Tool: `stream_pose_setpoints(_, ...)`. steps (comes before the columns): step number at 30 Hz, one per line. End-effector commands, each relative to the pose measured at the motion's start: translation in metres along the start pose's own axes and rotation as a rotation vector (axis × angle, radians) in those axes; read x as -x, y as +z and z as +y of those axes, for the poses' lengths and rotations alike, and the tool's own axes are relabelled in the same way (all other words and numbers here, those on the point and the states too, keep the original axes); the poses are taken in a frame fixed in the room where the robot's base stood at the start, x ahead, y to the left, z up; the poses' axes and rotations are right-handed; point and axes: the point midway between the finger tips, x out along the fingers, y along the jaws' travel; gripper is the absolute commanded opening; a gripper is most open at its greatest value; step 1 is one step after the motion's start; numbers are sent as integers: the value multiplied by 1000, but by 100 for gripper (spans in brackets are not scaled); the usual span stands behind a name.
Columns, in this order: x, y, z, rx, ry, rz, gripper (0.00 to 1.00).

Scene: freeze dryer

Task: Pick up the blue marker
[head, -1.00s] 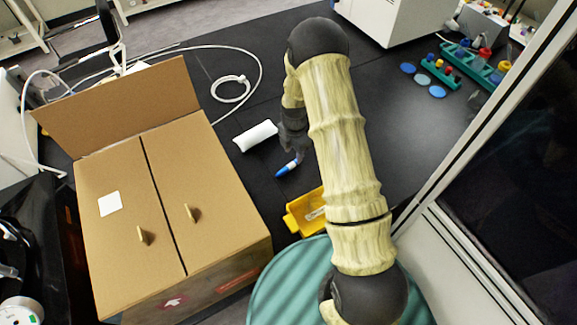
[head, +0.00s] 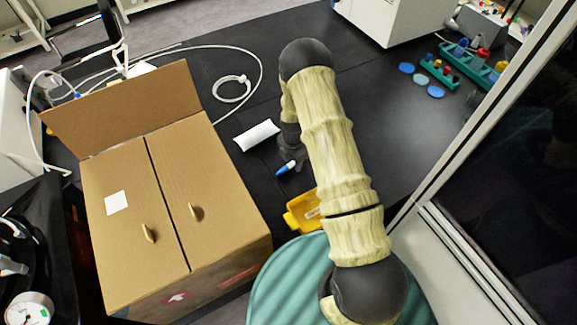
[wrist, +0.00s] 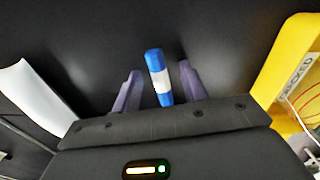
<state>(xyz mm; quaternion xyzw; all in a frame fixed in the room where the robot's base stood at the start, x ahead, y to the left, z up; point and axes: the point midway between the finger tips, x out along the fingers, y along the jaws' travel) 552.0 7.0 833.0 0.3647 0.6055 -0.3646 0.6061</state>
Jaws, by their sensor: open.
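The blue marker (head: 286,168), blue with a white band, lies on the black bench top between the white object and the yellow bin. In the wrist view the marker (wrist: 158,78) appears between the two open fingers of my gripper (wrist: 160,88), with a dark gap on each side. The fingers look apart from it. In the head view my gripper (head: 293,156) is low over the bench at the marker, partly hidden by my own arm.
A yellow bin (head: 293,222) stands close to the marker, also in the wrist view (wrist: 285,62). A white object (head: 257,135) lies on the other side. A large cardboard box (head: 168,200) is at left. Tube racks (head: 440,74) and blue discs stand at the back right.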

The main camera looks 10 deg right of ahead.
Motion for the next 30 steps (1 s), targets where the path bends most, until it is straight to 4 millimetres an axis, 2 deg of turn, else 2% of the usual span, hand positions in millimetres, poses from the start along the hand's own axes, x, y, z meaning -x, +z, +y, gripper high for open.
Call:
stream_pose_setpoints(9, 0, -1, 0, 2, 0, 1, 43)
stream_pose_setpoints(11, 0, -1, 0, 2, 0, 1, 33)
stream_pose_setpoints(16, 0, -2, 1, 2, 0, 1, 0)
stream_pose_setpoints(25, 1, -1, 1, 2, 0, 1, 0)
stream_pose_setpoints(30, 8, -1, 1, 1, 1, 1, 0)
